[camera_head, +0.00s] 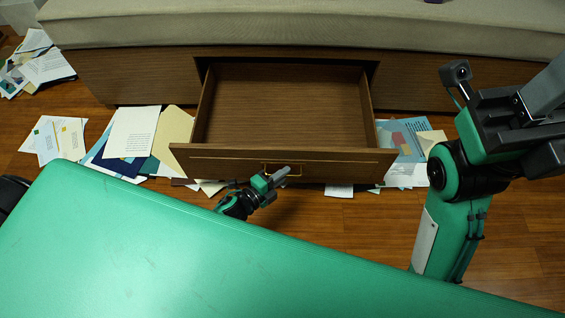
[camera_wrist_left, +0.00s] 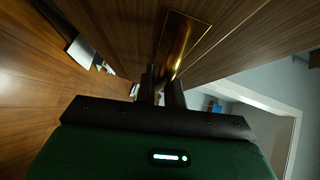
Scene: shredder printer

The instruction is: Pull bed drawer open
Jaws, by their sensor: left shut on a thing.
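The wooden bed drawer (camera_head: 225,160) stands pulled out from the bed base, and its empty inside shows. Its brass handle (camera_head: 267,168) is in the middle of the front panel. My left gripper (camera_head: 279,174) is at this handle, in front of the drawer. In the left wrist view the two dark fingers (camera_wrist_left: 162,85) are shut on the handle, whose brass plate (camera_wrist_left: 183,42) shows just beyond them. My right arm comes in at the right of the head view. Its dark gripper end (camera_head: 535,105) runs toward the picture edge, and its fingertips cannot be made out.
The bed (camera_head: 300,28) with a beige mattress spans the back. Loose papers (camera_head: 130,132) lie on the wooden floor left of the drawer, and more papers (camera_head: 405,145) lie at its right. My green body fills the lower front.

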